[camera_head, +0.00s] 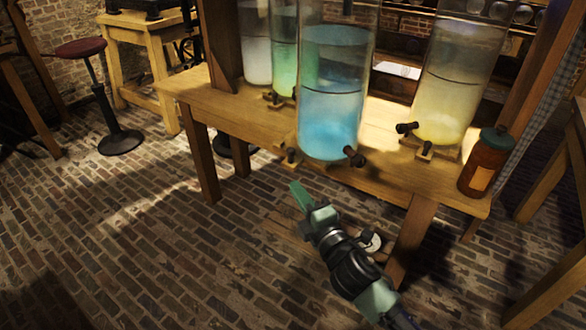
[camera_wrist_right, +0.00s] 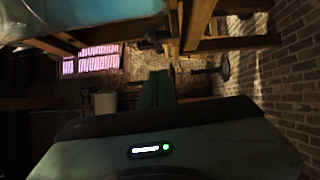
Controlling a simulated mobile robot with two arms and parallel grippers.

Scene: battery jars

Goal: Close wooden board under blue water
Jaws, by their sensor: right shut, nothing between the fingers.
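The glass jar of blue water (camera_head: 332,95) stands on the wooden table at the centre of the head view. A small wooden piece with a dark knob (camera_head: 290,158) sticks out below the jar's lower left side. A second dark knob (camera_head: 354,156) shows at the jar's lower right. The rest of any board under the jar is hidden. My right gripper (camera_head: 298,194) is shut and empty, below and in front of the table edge, apart from the wooden piece. Its green fingers (camera_wrist_right: 158,88) also show in the wrist view, with the blue jar (camera_wrist_right: 85,12) above left. My left gripper is out of view.
A jar of yellow liquid (camera_head: 452,85) and a reddish-brown bottle (camera_head: 484,162) stand to the right. A green jar (camera_head: 284,50) and a pale jar (camera_head: 256,45) stand behind left. A table leg (camera_head: 412,238) is right of my right arm. Brick floor (camera_head: 150,235) is open at left.

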